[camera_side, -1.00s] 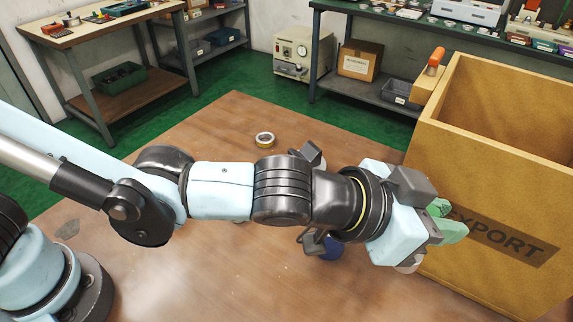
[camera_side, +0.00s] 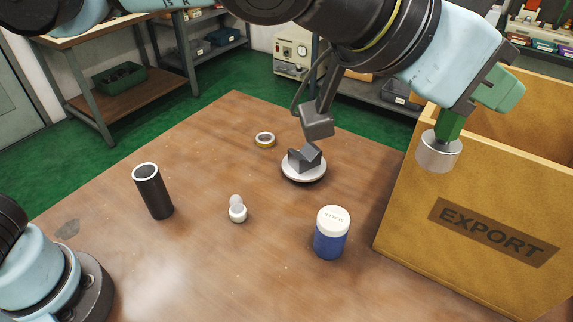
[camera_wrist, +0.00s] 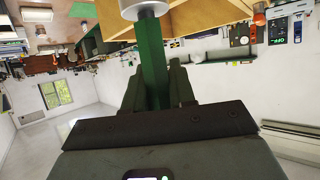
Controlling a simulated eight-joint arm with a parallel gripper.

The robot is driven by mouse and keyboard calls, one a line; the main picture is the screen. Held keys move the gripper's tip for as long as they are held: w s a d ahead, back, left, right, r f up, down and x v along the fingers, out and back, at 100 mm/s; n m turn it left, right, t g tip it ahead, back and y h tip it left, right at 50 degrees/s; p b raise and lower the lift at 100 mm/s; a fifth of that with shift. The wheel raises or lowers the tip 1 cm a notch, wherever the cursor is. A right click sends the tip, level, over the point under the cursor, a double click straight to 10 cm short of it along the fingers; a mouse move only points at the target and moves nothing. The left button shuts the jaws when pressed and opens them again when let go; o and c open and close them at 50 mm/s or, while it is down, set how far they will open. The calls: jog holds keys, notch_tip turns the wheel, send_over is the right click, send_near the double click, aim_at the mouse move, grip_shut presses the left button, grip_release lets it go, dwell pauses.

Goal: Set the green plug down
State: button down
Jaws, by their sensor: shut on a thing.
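The wooden EXPORT box (camera_side: 480,245) is at the right.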

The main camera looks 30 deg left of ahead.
jog(key=w+a+f+n+t+y, duration=0.3)
jog(key=w+a+n+y, duration=0.15)
jog(key=a, duration=0.45)
jog(key=s+a+r+n+g+y, duration=0.1)
jog(key=a+r+n+g+y, duration=0.15)
jog(key=a+n+y, duration=0.8)
jog(key=a+r+n+g+y, duration=0.1)
jog(key=a+n+g+y, duration=0.35)
jog(key=a, duration=1.05)
notch_tip(320, 180, down, 18)
jog(key=r, duration=0.1)
jog(key=shift+t, duration=0.4)
jog(key=shift+w+a+f, duration=0.8)
jog(key=shift+a+f, duration=0.9)
jog(key=shift+f, duration=0.25)
jog(key=shift+w+a+f, duration=0.85)
jog(key=shift+a+f, duration=0.8)
jog(key=shift+f, duration=0.25)
jog(key=shift+w+a+f, duration=0.8)
jog(key=shift+a+f, duration=0.9)
jog(key=shift+f, duration=0.25)
jog(key=c, duration=0.9)
grip_release()
jog(key=shift+f, duration=0.1)
jog(key=shift+c, duration=0.2)
